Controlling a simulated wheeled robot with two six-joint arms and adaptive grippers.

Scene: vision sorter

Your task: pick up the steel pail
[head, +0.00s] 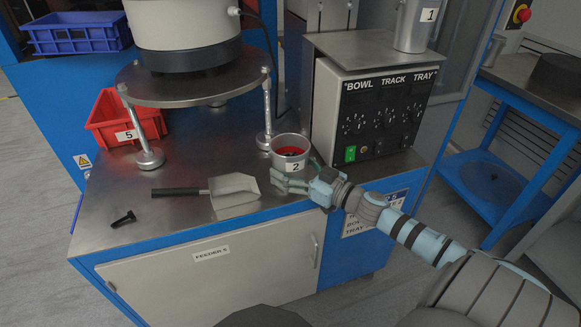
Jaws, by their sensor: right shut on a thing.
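The steel pail (277,158), marked 2, stands upright at the front of the steel bench top, with something red inside. My right gripper (287,181) comes in from the right and is at the pail's front lower side, shut on it. The fingers cover part of the pail's lower wall, so their exact contact is hard to see. I cannot tell whether the pail's base is off the bench. My left gripper is not in view.
A scoop (232,190) and a black bolt (123,219) lie left of the pail. A control box (375,110) stands behind right, with another steel container (412,28) marked 1 on top. A red bin (118,140) and the round feeder stand (190,88) are behind left.

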